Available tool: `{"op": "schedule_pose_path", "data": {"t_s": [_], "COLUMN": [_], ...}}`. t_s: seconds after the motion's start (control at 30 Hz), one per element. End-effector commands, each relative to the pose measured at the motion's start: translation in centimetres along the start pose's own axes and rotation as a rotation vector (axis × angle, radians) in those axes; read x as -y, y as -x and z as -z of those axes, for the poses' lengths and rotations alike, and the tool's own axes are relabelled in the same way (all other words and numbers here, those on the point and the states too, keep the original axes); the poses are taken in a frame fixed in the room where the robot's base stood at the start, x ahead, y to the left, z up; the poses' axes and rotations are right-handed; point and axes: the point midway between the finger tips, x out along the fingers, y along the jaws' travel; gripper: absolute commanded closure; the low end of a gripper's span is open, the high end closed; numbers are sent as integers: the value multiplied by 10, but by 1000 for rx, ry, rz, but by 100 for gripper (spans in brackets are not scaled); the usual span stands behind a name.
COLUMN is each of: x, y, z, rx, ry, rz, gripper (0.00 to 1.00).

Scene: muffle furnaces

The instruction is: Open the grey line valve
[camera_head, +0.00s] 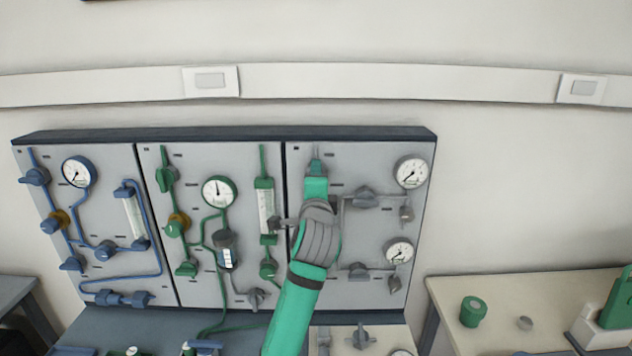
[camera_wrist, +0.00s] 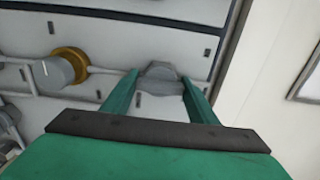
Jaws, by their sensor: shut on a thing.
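In the wrist view, a grey valve handle (camera_wrist: 161,72) sits on the pale panel at the far end of my fingers. My green gripper (camera_wrist: 163,88) has one finger on each side of this handle and is shut on it. In the head view, my gripper (camera_head: 316,166) reaches up to the top left of the right-hand panel (camera_head: 376,160). There my gripper and arm mostly hide the valve. How far the handle is turned is not clear.
More grey valves (camera_head: 365,197) and two gauges (camera_head: 411,172) are on the right-hand panel. Green pipework with a gauge (camera_head: 219,192) fills the middle panel and blue pipework (camera_head: 125,284) the left. A brass-collared grey knob (camera_wrist: 58,71) is near my gripper. A side table (camera_head: 500,335) stands right.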

Motion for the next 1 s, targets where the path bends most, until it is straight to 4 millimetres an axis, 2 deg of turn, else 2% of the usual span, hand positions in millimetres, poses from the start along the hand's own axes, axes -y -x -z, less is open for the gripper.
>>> {"op": "schedule_pose_path", "data": {"t_s": [0.47,0.5,0.53,0.87,1.0], "x": [-2,-2,-2,0,-1], "y": [0,0,0,1,12], "z": [2,2,2,0,1], "rx": [-2,-2,-2,-1,-1], "ry": [-13,-13,-13,-12,-11], "rz": [-3,-3,-3,-1,0], "gripper": [69,37,30,28,28]}}
